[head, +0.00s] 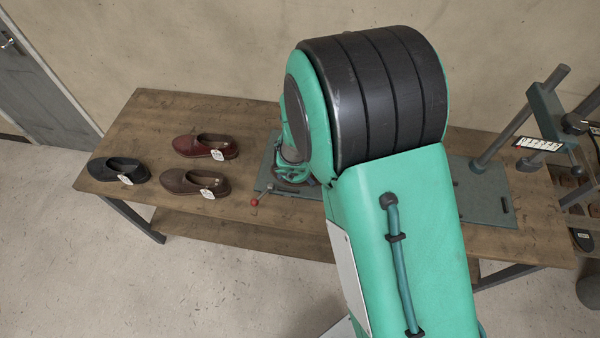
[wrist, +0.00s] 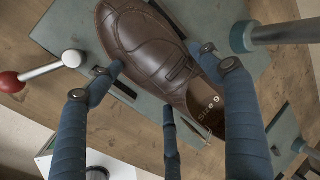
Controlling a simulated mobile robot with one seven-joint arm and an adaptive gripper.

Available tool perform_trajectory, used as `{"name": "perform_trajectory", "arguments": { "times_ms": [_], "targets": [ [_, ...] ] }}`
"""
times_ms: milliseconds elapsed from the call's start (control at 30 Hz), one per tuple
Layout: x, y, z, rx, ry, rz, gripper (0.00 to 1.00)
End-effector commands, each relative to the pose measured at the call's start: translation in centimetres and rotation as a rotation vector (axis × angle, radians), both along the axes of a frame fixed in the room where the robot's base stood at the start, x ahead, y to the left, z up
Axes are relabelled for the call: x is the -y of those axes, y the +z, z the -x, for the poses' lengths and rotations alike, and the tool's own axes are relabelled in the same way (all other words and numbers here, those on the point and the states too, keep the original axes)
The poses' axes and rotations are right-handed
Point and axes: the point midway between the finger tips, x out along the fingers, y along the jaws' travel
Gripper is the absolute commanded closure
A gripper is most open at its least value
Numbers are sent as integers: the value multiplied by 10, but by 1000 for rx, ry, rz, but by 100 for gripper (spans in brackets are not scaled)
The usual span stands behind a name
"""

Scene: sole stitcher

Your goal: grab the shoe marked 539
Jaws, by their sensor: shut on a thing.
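In the wrist view a brown leather loafer (wrist: 145,38) lies between the fingers of my gripper (wrist: 160,62), over a grey-green machine plate. The fingers are closed against its sides. Printed size lettering shows on its insole, but I see no 539 mark on it. Three other shoes with white tags lie on the bench: a black one (head: 113,171), a dark red one (head: 190,145) and a brown one (head: 180,181). Their tags are too small to read.
The wooden bench (head: 140,115) has bare room around the three shoes. A lever with a red knob (head: 254,202) sticks out from the grey-green plate (wrist: 66,18). A stitching machine frame (head: 545,112) and a rack with more shoes stand at the right.

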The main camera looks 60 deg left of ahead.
Motion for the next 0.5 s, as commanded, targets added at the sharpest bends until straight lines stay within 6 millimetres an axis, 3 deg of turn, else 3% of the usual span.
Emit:
{"name": "perform_trajectory", "arguments": {
  "times_ms": [367,500],
  "targets": [
    [3,36,-4,4,-7,5,81],
    [19,32,4,4,-5,5,82]
  ]
}}
